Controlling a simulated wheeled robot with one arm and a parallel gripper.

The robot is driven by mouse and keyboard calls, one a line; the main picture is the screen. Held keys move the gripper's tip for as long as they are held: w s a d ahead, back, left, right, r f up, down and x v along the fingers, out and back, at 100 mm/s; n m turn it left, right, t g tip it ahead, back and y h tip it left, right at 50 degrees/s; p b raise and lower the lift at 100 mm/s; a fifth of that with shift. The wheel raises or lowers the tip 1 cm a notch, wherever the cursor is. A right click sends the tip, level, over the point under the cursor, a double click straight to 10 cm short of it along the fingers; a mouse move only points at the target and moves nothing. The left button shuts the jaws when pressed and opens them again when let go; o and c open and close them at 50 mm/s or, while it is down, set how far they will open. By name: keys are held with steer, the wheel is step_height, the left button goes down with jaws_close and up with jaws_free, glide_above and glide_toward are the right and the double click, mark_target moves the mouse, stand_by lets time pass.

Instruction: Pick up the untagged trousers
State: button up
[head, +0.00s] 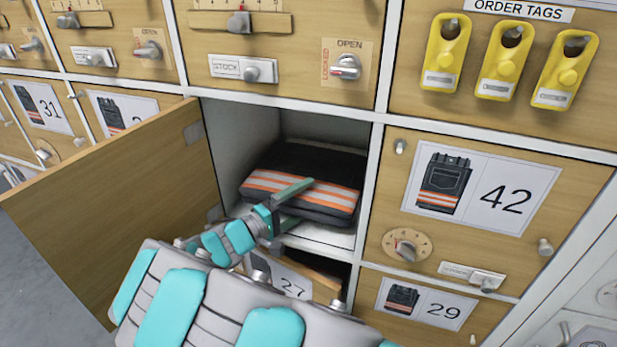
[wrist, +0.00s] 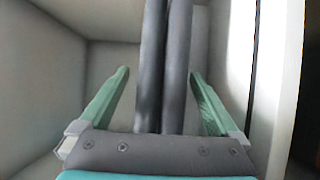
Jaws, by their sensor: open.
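Folded dark trousers (head: 325,171) with orange and pale reflective bands lie in the open compartment. I see no tag on the part that shows. My gripper (head: 306,200) is open at the front of the compartment, its green fingers at the trousers' near side. In the wrist view, two dark folded layers of the trousers (wrist: 165,60) stand between the spread fingers of my gripper (wrist: 160,75), with a gap on each side. The fingers are not closed on them. The far part of the trousers is hidden.
The compartment's wooden door (head: 120,205) stands open to the left. Its right wall (head: 370,180) is close to the gripper. A compartment marked 27 (head: 290,283) below is partly open. The door marked 42 (head: 480,195) is shut. Yellow order tags (head: 497,70) hang at the upper right.

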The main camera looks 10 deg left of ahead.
steer(key=shift+w+d, duration=0.1)
steer(key=shift+w, duration=0.05)
jaws_close()
stand_by(0.8)
